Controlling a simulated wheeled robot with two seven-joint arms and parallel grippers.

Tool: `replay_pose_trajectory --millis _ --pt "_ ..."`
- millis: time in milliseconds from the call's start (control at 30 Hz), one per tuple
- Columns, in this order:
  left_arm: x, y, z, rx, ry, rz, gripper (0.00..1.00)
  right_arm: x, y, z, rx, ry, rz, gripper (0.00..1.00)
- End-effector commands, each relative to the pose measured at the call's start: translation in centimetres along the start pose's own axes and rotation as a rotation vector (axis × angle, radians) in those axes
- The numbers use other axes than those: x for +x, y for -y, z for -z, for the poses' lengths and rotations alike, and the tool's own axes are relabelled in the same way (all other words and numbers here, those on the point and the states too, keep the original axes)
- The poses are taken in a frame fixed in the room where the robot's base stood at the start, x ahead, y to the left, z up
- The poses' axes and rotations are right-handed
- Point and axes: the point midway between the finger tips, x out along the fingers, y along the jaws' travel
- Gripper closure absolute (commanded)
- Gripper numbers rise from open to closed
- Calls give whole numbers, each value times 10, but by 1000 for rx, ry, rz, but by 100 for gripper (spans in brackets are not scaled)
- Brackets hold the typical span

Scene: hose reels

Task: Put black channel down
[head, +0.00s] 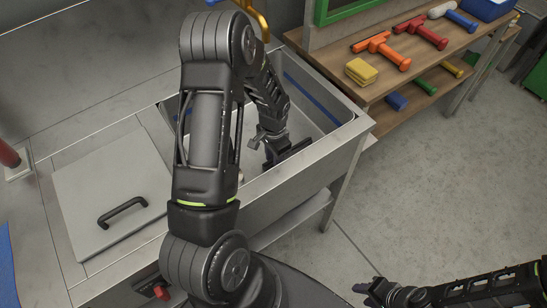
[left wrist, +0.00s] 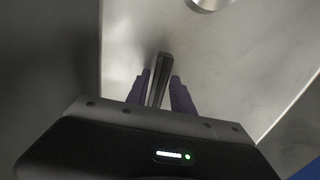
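The black channel is a narrow dark bar. In the left wrist view the channel (left wrist: 158,72) stands between the two purple fingers of my left gripper (left wrist: 160,92), which look closed on it. In the head view my left gripper (head: 271,156) reaches down into the metal sink basin (head: 314,123), and the dark channel (head: 295,149) shows beside its fingers, near the basin's front wall. My forearm hides part of the basin. Whether the channel touches the basin floor cannot be told. My right gripper (head: 362,295) is at the lower right over the floor, its fingers apart and empty.
A grey lid with a black handle (head: 122,212) lies on the counter left of the basin. A brass tap (head: 254,18) stands behind it. A wooden shelf (head: 440,60) at the right holds tools and a yellow sponge (head: 361,72). The wrist view shows a round drain (left wrist: 208,3).

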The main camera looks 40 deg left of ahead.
Motion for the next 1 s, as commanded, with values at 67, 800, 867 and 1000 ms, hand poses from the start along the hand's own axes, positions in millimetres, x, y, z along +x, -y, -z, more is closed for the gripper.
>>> replay_pose_trajectory --millis 67,800,867,1000 --pt "0 0 0 0 0 0 64 0 0 0 0 0 0 64" --pt "-51 1 2 0 -5 3 59 0 0 0 0 0 0 64" --pt "-64 0 1 0 -5 2 59 1 0 0 0 -1 1 64" --pt "-92 0 1 0 -5 2 59 2 -1 0 -1 -1 1 64"
